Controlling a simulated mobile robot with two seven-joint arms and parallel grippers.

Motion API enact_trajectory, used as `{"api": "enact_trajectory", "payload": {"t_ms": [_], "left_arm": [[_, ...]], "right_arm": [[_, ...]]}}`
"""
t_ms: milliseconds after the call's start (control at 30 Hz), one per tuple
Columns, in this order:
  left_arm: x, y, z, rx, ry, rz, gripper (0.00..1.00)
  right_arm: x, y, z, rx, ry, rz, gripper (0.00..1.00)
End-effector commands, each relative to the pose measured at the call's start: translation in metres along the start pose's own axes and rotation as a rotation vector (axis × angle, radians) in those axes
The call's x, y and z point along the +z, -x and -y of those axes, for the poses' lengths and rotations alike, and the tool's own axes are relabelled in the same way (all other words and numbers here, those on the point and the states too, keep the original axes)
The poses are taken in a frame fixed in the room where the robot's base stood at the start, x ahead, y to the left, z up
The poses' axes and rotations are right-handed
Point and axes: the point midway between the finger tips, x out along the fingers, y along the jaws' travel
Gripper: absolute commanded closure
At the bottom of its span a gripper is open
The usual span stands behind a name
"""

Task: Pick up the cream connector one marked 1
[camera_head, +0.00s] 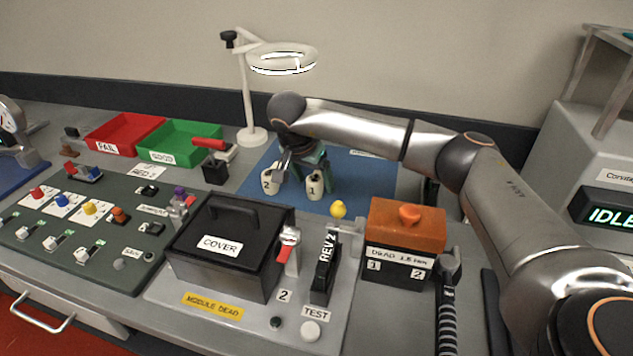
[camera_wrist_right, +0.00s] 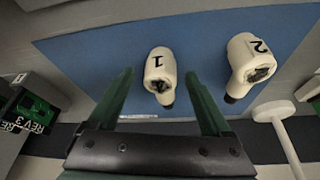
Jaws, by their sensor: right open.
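The cream connector marked 1 (camera_head: 315,186) stands on the blue mat (camera_head: 362,178) in the head view. In the right wrist view connector 1 (camera_wrist_right: 160,75) lies between and just beyond the two green fingers. The cream connector marked 2 (camera_head: 270,182) is to its left in the head view and at the right in the wrist view (camera_wrist_right: 249,65). My right gripper (camera_head: 303,168) is open at the connectors, its fingers apart in the wrist view (camera_wrist_right: 160,88), with nothing held. A gap shows between each finger and connector 1. My left gripper is not in view.
Red (camera_head: 122,127) and green (camera_head: 180,141) trays are at the left.

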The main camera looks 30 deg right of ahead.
Motion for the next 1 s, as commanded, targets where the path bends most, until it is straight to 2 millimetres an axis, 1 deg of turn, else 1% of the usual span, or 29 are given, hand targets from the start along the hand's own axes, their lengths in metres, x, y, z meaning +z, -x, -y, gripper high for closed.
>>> {"api": "enact_trajectory", "payload": {"t_ms": [67,267,1000], "left_arm": [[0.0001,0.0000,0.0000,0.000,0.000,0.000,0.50],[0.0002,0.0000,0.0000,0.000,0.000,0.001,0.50],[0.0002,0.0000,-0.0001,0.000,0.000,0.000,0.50]], "right_arm": [[-0.0001,-0.0039,-0.0001,0.000,-0.001,0.000,0.17],[-0.0002,-0.0041,0.0000,-0.001,-0.001,0.000,0.17],[-0.0002,-0.0036,0.0001,-0.001,-0.001,0.000,1.00]]}}
